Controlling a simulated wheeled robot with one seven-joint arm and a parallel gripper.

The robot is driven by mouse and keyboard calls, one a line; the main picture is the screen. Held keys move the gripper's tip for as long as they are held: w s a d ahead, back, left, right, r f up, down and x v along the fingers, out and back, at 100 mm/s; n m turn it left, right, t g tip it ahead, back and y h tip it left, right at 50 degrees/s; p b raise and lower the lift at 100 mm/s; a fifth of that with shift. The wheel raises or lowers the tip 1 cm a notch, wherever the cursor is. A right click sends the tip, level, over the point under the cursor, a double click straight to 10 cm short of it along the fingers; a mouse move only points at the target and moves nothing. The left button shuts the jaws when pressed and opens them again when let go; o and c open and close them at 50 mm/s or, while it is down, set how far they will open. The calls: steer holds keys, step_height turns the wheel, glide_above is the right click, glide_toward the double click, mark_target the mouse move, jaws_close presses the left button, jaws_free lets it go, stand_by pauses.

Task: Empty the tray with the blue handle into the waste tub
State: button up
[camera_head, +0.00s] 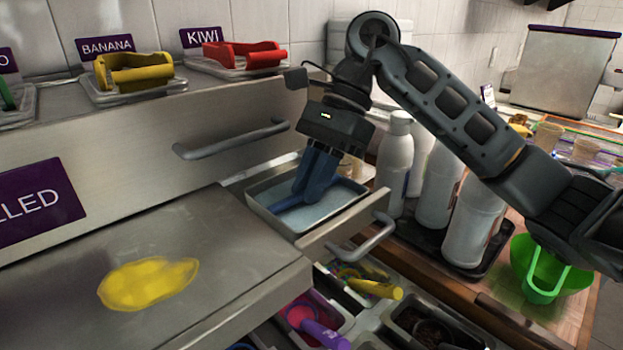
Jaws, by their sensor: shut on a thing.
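The metal tray (338,207) sits in a pulled-out metal drawer near the middle of the head view. Its inside looks pale bluish-white, but I cannot tell what it holds. My gripper (308,192) points down into the tray and is shut on the blue handle (292,201). The fingers hide part of the handle. The tray looks level and within the drawer opening. I cannot make out a waste tub for certain.
A bar handle (364,240) sticks out from the drawer front. White bottles (440,187) stand close on the right, with a green bowl (545,268) beyond. A lower drawer (375,325) with colored scoops is open. A yellow smear (148,283) marks the metal counter.

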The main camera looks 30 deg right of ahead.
jaws_close()
steer(key=shift+r, duration=0.1)
steer(key=shift+r+p, duration=0.4)
steer(key=shift+r, duration=1.8)
